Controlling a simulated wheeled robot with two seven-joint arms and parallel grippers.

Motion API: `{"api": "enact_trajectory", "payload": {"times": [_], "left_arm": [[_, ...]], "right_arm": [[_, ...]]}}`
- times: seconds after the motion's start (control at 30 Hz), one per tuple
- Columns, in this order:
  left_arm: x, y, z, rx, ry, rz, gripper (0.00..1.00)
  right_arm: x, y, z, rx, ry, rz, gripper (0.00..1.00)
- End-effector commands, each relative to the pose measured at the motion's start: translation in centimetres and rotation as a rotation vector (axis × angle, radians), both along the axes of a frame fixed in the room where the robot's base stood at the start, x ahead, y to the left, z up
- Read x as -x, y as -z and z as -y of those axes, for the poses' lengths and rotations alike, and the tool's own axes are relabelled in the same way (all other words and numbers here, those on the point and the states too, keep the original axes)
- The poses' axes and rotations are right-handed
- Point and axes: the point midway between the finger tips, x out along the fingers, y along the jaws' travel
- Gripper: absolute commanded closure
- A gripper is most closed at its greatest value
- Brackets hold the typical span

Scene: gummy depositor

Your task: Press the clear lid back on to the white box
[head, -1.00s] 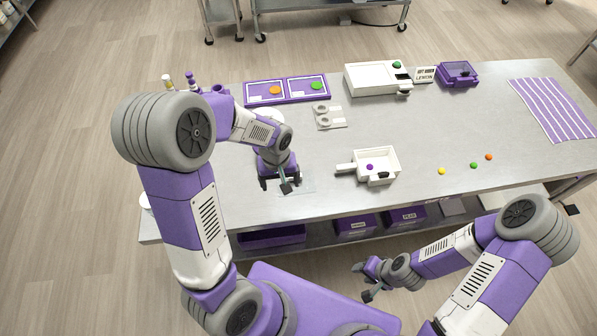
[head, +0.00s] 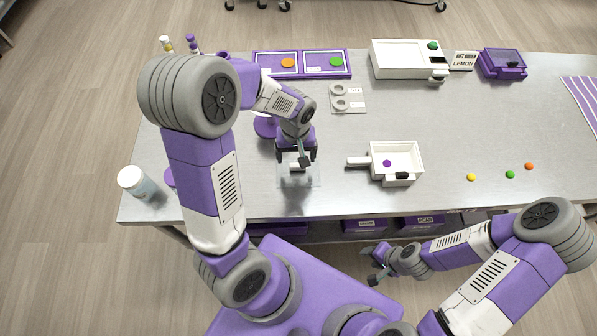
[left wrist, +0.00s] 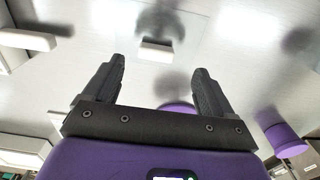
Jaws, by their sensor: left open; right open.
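The white box (head: 418,158) stands open on the table, right of my left arm. It has a handle on its left, a black piece at its front and a purple gummy (head: 387,163) inside. The clear lid (head: 313,180) lies flat on the table left of the box, apart from it. Its white grip block (left wrist: 155,51) shows in the left wrist view, just beyond the fingertips. My left gripper (head: 297,158) is open and empty over the lid, partly hiding it. My right gripper (head: 375,266) is open and empty in front of the table edge.
Yellow (head: 471,178), green (head: 510,175) and orange (head: 529,167) gummies lie right of the box. Behind are a white holder with rings (head: 347,98), purple-framed trays (head: 300,75) and a white machine (head: 405,62). A white jar (head: 138,182) stands at the left edge.

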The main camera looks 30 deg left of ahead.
Motion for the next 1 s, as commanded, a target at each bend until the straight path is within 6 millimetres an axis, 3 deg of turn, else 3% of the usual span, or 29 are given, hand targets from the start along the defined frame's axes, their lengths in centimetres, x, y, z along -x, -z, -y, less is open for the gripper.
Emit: {"api": "enact_trajectory", "payload": {"times": [0.4, 0.7, 0.77, 1.0], "left_arm": [[-0.5, 5.7, 0.2, 0.001, 0.0, -0.003, 0.15], [-0.5, 6.1, 0.2, 0.002, 0.0, 0.001, 0.15], [-0.5, 6.1, 0.2, 0.002, 0.0, 0.001, 0.21], [-0.5, 6.1, 0.2, 0.001, -0.001, 0.001, 0.58]], "right_arm": [[0.0, 1.8, 0.0, 0.0, 0.0, 0.001, 0.56], [0.0, 1.8, 0.0, 0.0, 0.0, 0.0, 0.56], [0.0, 1.8, 0.0, 0.0, 0.0, 0.0, 0.56], [0.0, 1.8, 0.0, 0.0, 0.0, 0.0, 0.56]]}}
